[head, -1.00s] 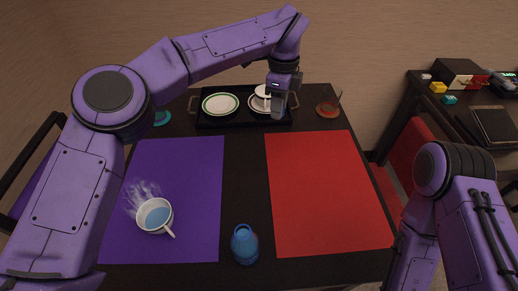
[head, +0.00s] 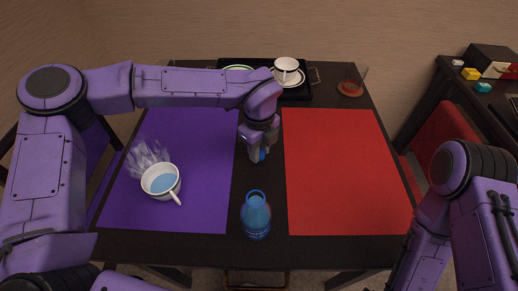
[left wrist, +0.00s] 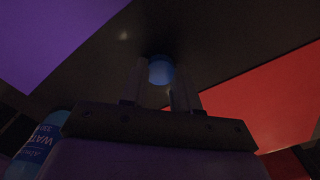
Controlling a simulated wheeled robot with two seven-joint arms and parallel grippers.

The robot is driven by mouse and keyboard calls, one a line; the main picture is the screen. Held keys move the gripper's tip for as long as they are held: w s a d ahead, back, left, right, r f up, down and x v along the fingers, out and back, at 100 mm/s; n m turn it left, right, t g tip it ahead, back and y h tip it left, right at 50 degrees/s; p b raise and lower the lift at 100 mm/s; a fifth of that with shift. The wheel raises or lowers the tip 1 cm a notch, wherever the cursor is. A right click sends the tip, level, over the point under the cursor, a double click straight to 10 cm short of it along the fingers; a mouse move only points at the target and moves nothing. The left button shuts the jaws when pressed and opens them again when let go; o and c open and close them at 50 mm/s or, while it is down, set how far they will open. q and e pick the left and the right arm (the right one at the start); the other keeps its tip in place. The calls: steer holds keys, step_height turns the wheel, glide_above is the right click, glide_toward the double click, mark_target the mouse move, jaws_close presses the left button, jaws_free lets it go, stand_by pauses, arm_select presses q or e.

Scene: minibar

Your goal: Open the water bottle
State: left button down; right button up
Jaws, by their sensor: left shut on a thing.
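The blue water bottle (head: 256,218) stands upright near the front edge of the table, between the purple and red mats. Its top shows as an open ring with no cap on it. The bottle's label side also shows at the lower left of the left wrist view (left wrist: 38,146). My left gripper (head: 259,156) is over the dark strip between the mats, behind the bottle and apart from it. It is shut on a small round blue cap (left wrist: 161,70), which shows between its fingers. My right arm is at the right, with its gripper out of view.
A steaming white cup (head: 160,181) stands on the purple mat (head: 195,215). The red mat (head: 345,170) is bare.

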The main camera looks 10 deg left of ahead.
arm_select(q)
steer(key=shift+f, duration=0.4)
steer(key=shift+f, duration=0.1)
steer(key=c, duration=0.8)
jaws_free()
step_height(320, 180, up, 12)
steer(key=shift+r, duration=0.2)
